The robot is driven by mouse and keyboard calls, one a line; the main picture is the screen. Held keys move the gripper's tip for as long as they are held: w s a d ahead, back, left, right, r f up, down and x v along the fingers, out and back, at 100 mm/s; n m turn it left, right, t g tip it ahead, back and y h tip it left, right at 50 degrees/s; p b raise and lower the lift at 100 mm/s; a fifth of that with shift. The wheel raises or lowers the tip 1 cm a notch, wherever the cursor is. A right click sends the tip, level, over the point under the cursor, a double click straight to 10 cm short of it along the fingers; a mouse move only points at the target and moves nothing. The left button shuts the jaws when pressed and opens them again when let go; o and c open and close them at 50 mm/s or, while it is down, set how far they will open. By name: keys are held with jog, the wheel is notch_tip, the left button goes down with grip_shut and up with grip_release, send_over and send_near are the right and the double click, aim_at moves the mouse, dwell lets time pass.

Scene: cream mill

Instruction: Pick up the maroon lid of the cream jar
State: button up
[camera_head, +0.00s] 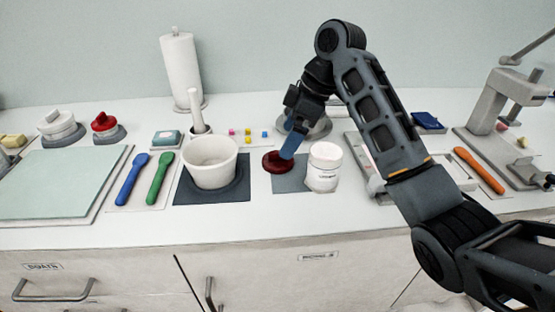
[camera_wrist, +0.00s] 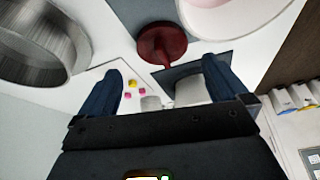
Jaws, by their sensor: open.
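The maroon lid (camera_head: 273,164) is a round, dark red disc lying low at the counter, at the left edge of a grey mat. The white cream jar (camera_head: 323,165) stands upright to its right. The lid (camera_wrist: 162,42) shows just past the fingertips, roughly centred, with a narrow maroon part towards me. Whether a finger touches the lid cannot be told.
The grey mat (camera_head: 291,183) lies under the jar. A white mortar (camera_head: 210,165) stands close on the left. A metal bowl (camera_wrist: 28,45) is near my gripper, partly behind it in the head view. Small coloured cubes (camera_head: 248,132) lie behind. The counter's front strip is clear.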

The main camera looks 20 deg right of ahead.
aim_at(278, 158)
jog(key=x, duration=0.5)
jog(key=shift+s+a+f+p, duration=0.15)
jog(key=shift+a+f+p, duration=0.05)
jog(key=shift+f+p, duration=0.2)
jog(key=shift+c, duration=0.2)
jog(key=c, duration=0.8)
